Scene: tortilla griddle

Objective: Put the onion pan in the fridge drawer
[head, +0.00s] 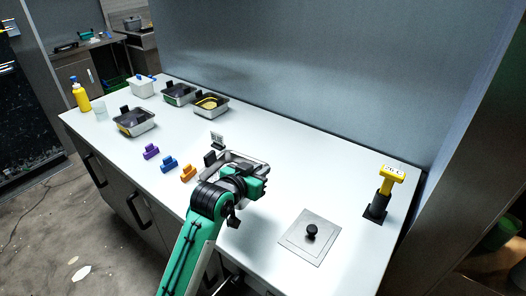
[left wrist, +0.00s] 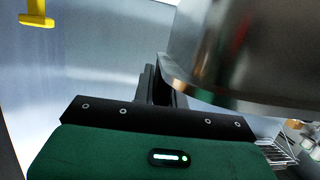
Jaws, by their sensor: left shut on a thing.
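My left gripper (head: 256,180) is shut on a rectangular steel pan (head: 246,158) with a black handle, over the middle of the white counter. The arm and hand hide part of the pan, and its contents cannot be made out, so I cannot confirm that it is the onion pan. In the left wrist view the pan's shiny wall (left wrist: 245,50) fills the upper right, beside the dark fingers (left wrist: 158,85). Cabinet fronts (head: 125,200) with black handles run below the counter's front edge; I cannot tell which is the fridge drawer. My right gripper is not in view.
Other pans (head: 135,122), (head: 179,94), (head: 211,104) stand at the far left. Purple (head: 151,152), blue (head: 169,164) and orange (head: 188,173) blocks lie near the front edge. A knobbed steel plate (head: 304,240) and a yellow-topped device (head: 391,174) are at right.

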